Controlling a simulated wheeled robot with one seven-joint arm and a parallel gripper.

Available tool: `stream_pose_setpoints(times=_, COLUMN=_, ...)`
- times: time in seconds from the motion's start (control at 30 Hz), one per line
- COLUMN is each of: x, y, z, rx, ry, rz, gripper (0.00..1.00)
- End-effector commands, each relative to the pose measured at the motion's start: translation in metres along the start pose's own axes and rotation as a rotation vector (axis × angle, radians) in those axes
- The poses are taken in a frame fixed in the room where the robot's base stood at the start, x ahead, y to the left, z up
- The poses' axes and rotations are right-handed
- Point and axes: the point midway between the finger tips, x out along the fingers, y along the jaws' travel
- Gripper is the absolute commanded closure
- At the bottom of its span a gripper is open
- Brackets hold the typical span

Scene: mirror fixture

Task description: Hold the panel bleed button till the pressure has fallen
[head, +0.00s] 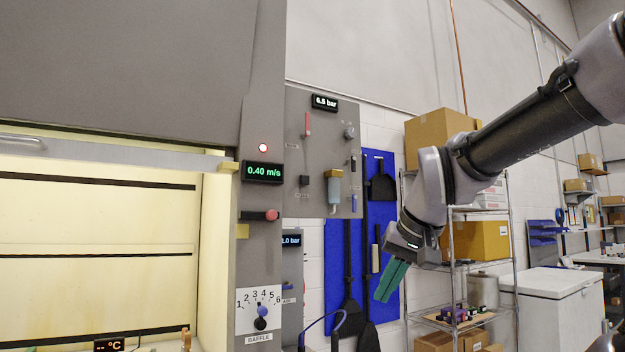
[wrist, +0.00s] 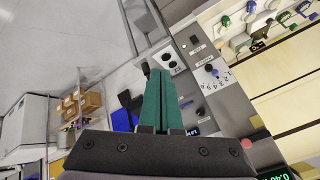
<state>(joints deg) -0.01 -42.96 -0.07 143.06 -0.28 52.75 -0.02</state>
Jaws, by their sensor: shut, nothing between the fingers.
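The grey wall panel (head: 320,150) carries a display (head: 325,102) reading 6.5 bar, a red-handled lever (head: 308,123), a round knob (head: 349,132) and a small dark square button (head: 305,180). Its labels are too small to read, so I cannot tell for sure which control is the bleed button. A filter bowl with a yellow top (head: 334,185) hangs at its lower right. My gripper (head: 384,296) is shut and empty, pointing down, to the right of and below the panel, apart from it. Its green fingers also show in the wrist view (wrist: 161,74).
Left of the panel, a grey post holds a 0.40 m/s display (head: 262,172), a red knob (head: 271,215) and a baffle dial (head: 261,311). A lower panel (head: 291,265) sits beside it. A blue tool board (head: 335,270) hangs behind; a shelf with boxes (head: 480,240) stands right.

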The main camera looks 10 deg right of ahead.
Motion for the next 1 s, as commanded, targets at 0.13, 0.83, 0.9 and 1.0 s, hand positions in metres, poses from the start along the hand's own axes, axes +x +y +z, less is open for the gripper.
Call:
stream_pose_setpoints(times=0.13, x=0.000, y=0.000, z=0.000, rx=-0.002, ry=0.001, rz=0.000, gripper=1.00)
stream_pose_setpoints(times=0.83, x=-0.054, y=-0.118, z=-0.317, rx=-2.762, ry=0.577, rz=1.169, gripper=1.00)
stream_pose_setpoints(times=0.9, x=-0.054, y=-0.138, z=-0.325, rx=2.667, ry=-0.527, rz=-1.195, gripper=1.00)
stream_pose_setpoints(times=1.0, x=-0.052, y=-0.157, z=-0.328, rx=2.416, ry=-0.453, rz=-1.153, gripper=1.00)
